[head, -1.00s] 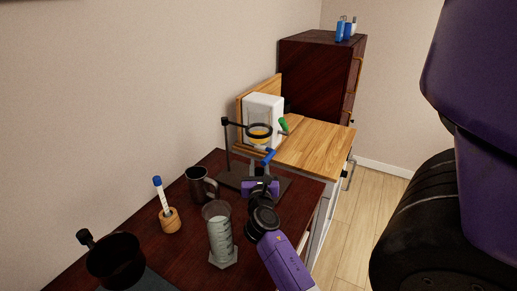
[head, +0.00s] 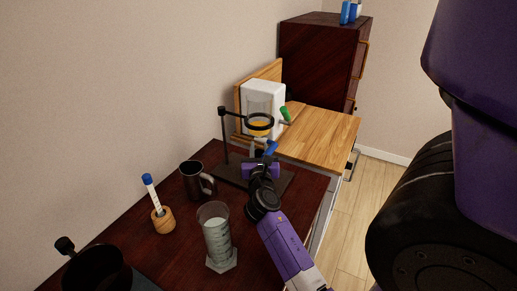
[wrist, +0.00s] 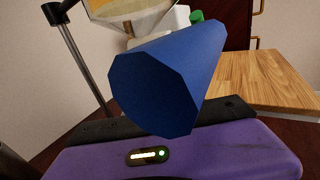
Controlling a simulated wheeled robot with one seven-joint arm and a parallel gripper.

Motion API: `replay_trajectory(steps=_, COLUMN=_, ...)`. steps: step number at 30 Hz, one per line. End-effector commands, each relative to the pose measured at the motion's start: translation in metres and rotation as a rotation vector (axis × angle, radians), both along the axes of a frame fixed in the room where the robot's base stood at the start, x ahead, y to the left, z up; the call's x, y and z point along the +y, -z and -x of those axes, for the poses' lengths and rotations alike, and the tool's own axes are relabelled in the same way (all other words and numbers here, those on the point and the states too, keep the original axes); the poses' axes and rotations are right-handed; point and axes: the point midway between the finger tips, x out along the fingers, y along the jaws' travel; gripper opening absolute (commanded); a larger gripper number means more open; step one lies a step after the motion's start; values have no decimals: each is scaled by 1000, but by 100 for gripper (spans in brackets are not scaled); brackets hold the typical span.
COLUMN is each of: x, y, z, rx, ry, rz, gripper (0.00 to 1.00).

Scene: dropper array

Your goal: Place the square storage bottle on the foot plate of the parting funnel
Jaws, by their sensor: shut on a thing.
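The parting funnel (head: 259,104) holds yellow liquid and sits in a black ring on an upright rod. The stand's dark foot plate (head: 228,172) lies on the dark red table. My purple gripper (head: 263,167) is over the right part of the foot plate, below the funnel. It is shut on the square storage bottle, whose blue cap (head: 270,148) shows just above the jaws. In the wrist view the blue cap (wrist: 165,85) looks large and tilted. The bottle's body and any contact with the plate are hidden.
A dark mug (head: 193,181), a measuring cylinder (head: 217,238), a thermometer-like stick in a wooden holder (head: 163,220) and a black vessel (head: 95,270) stand left of my arm. Behind are a wooden surface (head: 318,135), a white device (head: 266,92) and a dark cabinet (head: 318,58).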

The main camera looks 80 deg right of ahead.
Motion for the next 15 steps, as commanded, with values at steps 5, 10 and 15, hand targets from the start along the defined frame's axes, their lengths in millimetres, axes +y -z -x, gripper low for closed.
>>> replay_trajectory(steps=5, x=0, y=1, z=0, rx=0, ry=-1, rz=0, gripper=0)
replay_trajectory(steps=10, x=0, y=3, z=0, rx=0, ry=-1, rz=0, gripper=48)
replay_trajectory(steps=15, x=0, y=2, z=0, rx=0, ry=-1, rz=0, gripper=51)
